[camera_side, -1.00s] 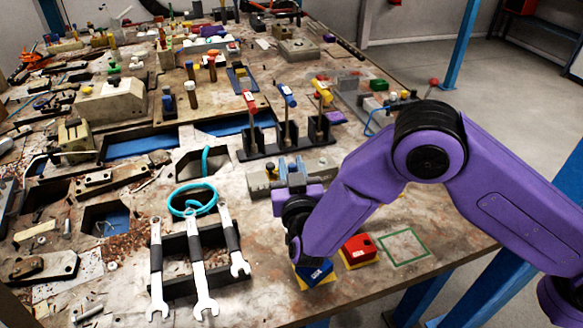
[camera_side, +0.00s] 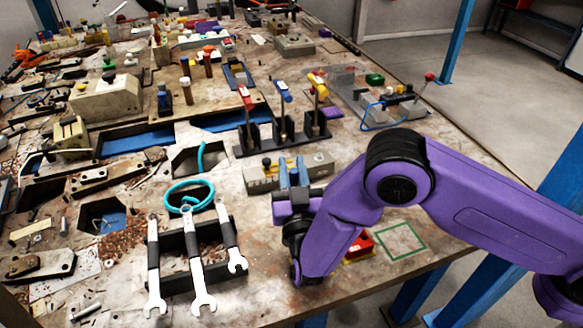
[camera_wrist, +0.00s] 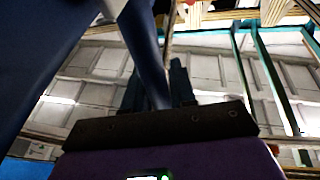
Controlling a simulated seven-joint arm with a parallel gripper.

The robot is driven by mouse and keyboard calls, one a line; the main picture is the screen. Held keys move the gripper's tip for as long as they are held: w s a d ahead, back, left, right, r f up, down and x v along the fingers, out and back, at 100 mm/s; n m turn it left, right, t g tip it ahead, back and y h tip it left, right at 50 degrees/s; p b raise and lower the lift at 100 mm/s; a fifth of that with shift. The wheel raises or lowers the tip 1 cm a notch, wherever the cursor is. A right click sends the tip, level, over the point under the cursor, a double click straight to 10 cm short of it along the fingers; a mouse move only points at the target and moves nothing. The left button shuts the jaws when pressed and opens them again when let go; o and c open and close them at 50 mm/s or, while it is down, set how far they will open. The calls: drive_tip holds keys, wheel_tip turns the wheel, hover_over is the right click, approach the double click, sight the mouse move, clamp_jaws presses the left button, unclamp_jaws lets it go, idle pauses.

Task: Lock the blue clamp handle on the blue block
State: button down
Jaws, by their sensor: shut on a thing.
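My gripper (camera_side: 293,165) points up in the side view, near the table's front edge and in front of a grey fixture. In the wrist view my gripper (camera_wrist: 155,90) is shut on a dark blue bar (camera_wrist: 146,48) that runs up between its fingers. I cannot tell for certain what the bar belongs to. In the side view a blue clamp handle (camera_side: 283,91) stands upright on a black rack, between a red and a yellow one, apart from the fingertips in the picture. The blue block is hidden, probably behind my arm.
A red block (camera_side: 361,243) is partly covered by my arm, beside a green square outline (camera_side: 400,241). Wrenches (camera_side: 189,255) lie on a black holder at the left. The black rack (camera_side: 262,148) stands behind the grey fixture (camera_side: 262,182). The table's right edge is near my arm.

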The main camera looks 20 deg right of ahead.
drive_tip(key=shift+s, duration=0.1)
drive_tip(key=c, duration=1)
unclamp_jaws()
drive_tip(key=shift+r, duration=0.3)
drive_tip(key=s+d+r, duration=0.2)
drive_tip(key=s+r, duration=0.1)
drive_tip(key=r, duration=0.1)
drive_tip(key=s+d+r, duration=0.3)
drive_tip(key=s+r, duration=0.1)
drive_tip(key=s+d+r, duration=0.3)
drive_tip(key=s+r, duration=0.1)
drive_tip(key=shift+s+d+r, duration=0.15)
drive_tip(key=shift+d+r, duration=0.05)
